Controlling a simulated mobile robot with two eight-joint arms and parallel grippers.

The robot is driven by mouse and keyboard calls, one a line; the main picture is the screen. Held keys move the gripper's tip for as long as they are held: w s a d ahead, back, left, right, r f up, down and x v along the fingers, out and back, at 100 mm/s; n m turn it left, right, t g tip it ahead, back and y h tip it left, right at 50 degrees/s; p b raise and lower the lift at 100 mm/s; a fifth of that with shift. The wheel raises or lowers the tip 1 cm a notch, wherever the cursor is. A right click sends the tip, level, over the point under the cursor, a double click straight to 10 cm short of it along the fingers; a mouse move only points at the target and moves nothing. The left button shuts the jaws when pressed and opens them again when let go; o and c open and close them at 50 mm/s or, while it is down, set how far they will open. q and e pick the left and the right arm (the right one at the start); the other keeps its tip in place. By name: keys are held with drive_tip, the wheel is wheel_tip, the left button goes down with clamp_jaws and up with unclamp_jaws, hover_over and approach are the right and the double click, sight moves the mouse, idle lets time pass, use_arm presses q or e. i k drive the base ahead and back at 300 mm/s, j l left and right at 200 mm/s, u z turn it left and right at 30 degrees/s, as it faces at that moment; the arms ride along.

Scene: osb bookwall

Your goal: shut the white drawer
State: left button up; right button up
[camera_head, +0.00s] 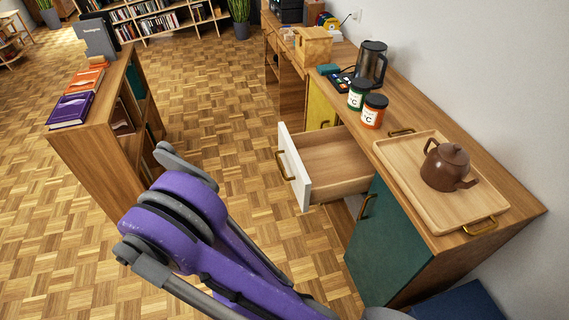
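The white drawer (294,167) is pulled open from the long wooden cabinet on the right. Its white front stands well out from the cabinet and carries a brass handle (284,165). The wooden inside of the drawer shows and looks empty. A purple and grey part of one of my arms fills the lower middle, left of and nearer than the drawer, with a gap to it in the picture. I see no gripper fingers in this view.
A green cabinet door (385,246) is right of the drawer, a yellow door (321,106) beyond it. On top are a tray (407,156) with a brown teapot (446,167), jars and a kettle (371,64). A low bookshelf (95,146) stands left. Floor between is clear.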

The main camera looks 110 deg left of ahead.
sight(326, 165)
drive_tip(key=j+u, duration=0.1)
drive_tip(key=u, duration=3.7)
drive_tip(key=i+l+u, duration=0.5)
drive_tip(key=i+l, duration=0.1)
drive_tip(key=l, duration=0.1)
